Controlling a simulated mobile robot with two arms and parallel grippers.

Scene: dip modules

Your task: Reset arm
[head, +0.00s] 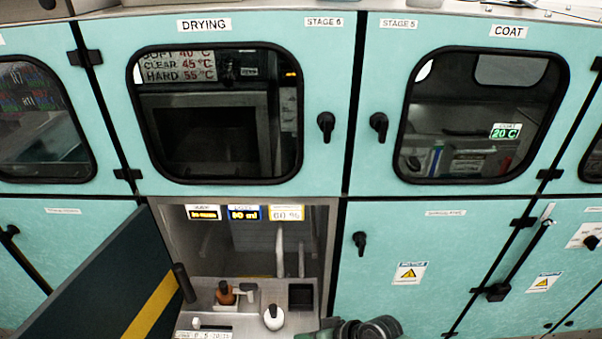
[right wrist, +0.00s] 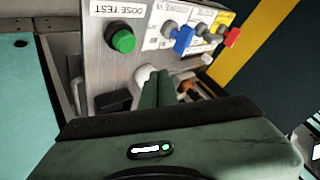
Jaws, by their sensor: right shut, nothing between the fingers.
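My right gripper (right wrist: 157,78) is shut and empty in the right wrist view, its green fingers pressed together. Its fingertips point into the open bay under the drying cabinet, next to a white rounded object (right wrist: 143,74). I cannot tell whether they touch. In the head view only a dark green part of my right arm shows at the bottom edge; the fingers are hidden below it. My left gripper is in neither view.
The open bay holds a brown bottle (head: 225,293), a white bottle (head: 273,317) and a black tray (head: 301,296). A dark door (head: 95,290) with a yellow stripe stands open at left. A panel with a green button (right wrist: 122,40) and coloured valves (right wrist: 183,40) lies beyond my fingers.

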